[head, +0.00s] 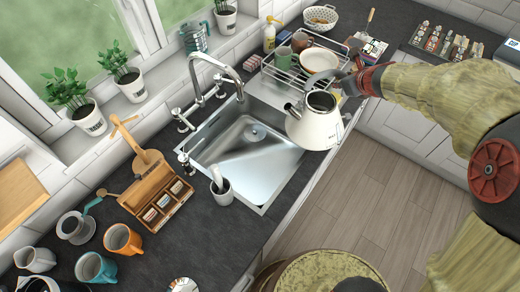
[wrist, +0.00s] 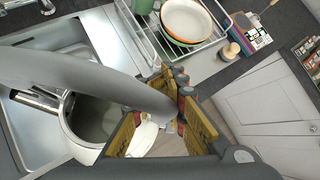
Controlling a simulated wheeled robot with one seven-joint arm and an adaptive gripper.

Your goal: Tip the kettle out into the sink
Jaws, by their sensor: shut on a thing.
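The cream-white kettle (head: 314,128) is held up in the air, in front of the sink's right edge in the head view. Its lid opening faces up and its short spout points left, toward the sink. It looks close to upright. My gripper (head: 360,82) is shut on the kettle's dark grey handle, at its right side. In the wrist view the gripper's yellow-padded fingers (wrist: 168,112) close around the handle, and the kettle's open mouth (wrist: 92,118) shows below it. The steel sink (head: 240,165) has an empty-looking basin with a drain. Any water inside the kettle is not clear.
A chrome tap (head: 195,75) arches over the sink's back edge. A dish rack (head: 290,72) with a plate and mugs stands behind the kettle. A grey mortar with pestle (head: 222,192) stands at the sink's front left edge, beside a wooden tea box (head: 155,190). Open floor lies right.

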